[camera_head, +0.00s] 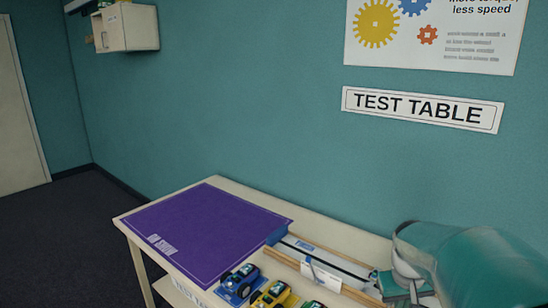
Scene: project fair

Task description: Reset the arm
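A teal and grey form (470,262), which looks like part of my arm, fills the lower right corner in the head view. It is in front of the right end of the test table (330,232). I cannot make out any gripper fingers, so whether my gripper is open or shut does not show. Whatever lies behind the arm on the table's right end is hidden.
A purple mat (205,228) covers the table's left part. Toy cars, one blue (238,284) and one yellow (272,296), stand along the front edge. A track with wooden rails (325,262) lies right of the mat. A wall cabinet (126,27) hangs upper left.

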